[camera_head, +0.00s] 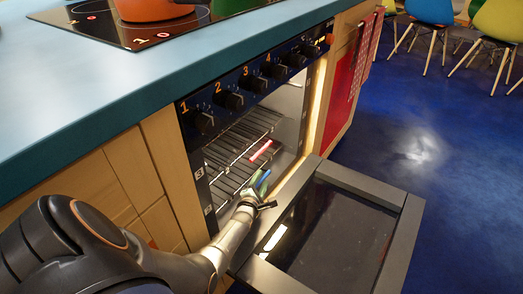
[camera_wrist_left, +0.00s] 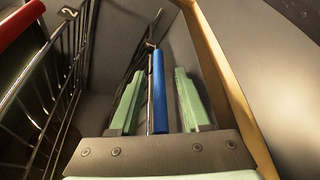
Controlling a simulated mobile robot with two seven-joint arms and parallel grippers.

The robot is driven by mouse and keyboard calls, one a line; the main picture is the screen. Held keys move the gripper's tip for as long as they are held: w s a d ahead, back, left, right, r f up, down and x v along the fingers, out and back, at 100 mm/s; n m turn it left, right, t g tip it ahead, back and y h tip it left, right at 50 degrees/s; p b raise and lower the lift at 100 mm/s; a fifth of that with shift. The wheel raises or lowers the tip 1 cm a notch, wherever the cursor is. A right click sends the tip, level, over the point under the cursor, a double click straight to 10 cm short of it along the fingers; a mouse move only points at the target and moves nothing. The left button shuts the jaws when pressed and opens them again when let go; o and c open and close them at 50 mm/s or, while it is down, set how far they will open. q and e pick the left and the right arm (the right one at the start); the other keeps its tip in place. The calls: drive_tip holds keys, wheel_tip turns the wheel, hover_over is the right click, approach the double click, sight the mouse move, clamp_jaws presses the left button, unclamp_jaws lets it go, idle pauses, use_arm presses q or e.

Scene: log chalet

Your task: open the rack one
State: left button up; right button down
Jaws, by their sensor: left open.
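The oven holds wire racks (camera_head: 228,160) behind its lowered door. A red bar (camera_head: 261,150) marks the front of an upper rack; a red bar also shows at the upper left in the left wrist view (camera_wrist_left: 18,24). A blue bar (camera_wrist_left: 158,90) is on a lower rack. My left gripper (camera_head: 260,181) reaches into the oven opening at that lower level. In the left wrist view its two pale green fingers (camera_wrist_left: 157,98) are open, with the blue bar between them and a gap on each side. My right gripper is not in view.
The oven door (camera_head: 340,228) lies open, right of my left arm. Numbered knobs (camera_head: 234,100) line the panel above. Chairs (camera_head: 497,20) stand far off on clear blue floor (camera_head: 425,130).

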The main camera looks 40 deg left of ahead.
use_arm(q)
drive_tip(key=shift+w+a, duration=0.2)
drive_tip(key=shift+w, duration=0.15)
clamp_jaws()
idle(1.3)
